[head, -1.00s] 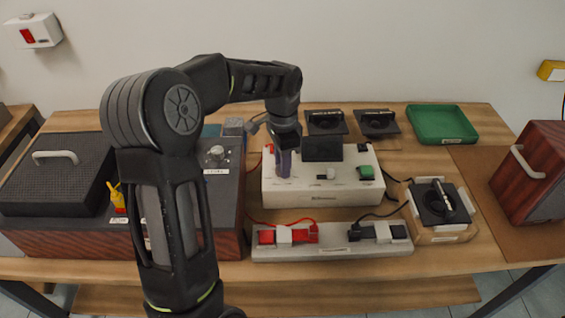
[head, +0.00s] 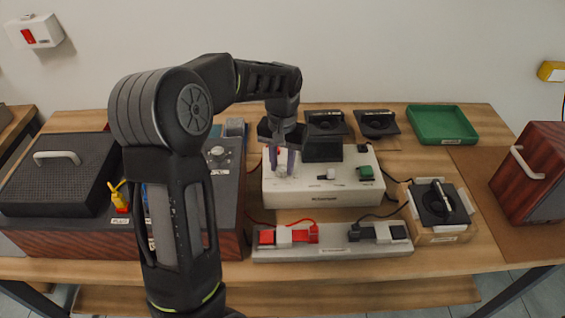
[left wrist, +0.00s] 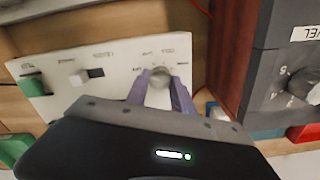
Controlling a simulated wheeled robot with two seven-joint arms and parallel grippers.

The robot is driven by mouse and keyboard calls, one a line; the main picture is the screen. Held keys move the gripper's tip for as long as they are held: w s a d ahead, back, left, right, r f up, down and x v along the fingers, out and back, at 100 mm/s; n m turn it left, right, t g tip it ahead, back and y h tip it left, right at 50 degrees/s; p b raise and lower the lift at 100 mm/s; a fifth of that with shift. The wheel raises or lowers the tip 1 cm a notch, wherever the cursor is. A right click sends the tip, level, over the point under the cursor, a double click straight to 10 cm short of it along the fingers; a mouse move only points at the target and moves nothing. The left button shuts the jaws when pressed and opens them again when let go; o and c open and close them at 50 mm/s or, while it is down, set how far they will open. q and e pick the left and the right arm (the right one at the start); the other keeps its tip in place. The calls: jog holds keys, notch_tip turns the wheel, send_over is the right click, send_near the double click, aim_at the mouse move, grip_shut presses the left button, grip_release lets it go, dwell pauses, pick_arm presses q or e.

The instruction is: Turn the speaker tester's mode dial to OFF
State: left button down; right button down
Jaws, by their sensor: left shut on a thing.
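The speaker tester is a white box (head: 322,198) at the middle of the bench, with a small white switch (head: 328,174) and a green button (head: 365,173) on its top. Its mode dial, a round light grey knob (left wrist: 160,78), shows in the left wrist view at the right part of the panel. My left gripper (head: 284,164) points down over the left end of the tester. Its two purple fingers (left wrist: 160,92) stand on either side of the dial and are shut on it. The gripper partly hides the dial, and its labels are too small to read. My right gripper is not in view.
A grey amplifier with a knob (head: 217,153) stands left of the tester. A strip with red and black clamps (head: 333,250) lies in front. A speaker driver on a wooden block (head: 440,205) is at the right. A green tray (head: 441,124) stands behind.

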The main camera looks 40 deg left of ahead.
aim_at(282, 167)
pick_arm(q)
jog(key=shift+n, duration=0.7)
jog(key=c, duration=1.1)
grip_release()
jog(key=shift+r, duration=0.1)
notch_tip(282, 167, up, 8)
jog(key=shift+f, duration=0.15)
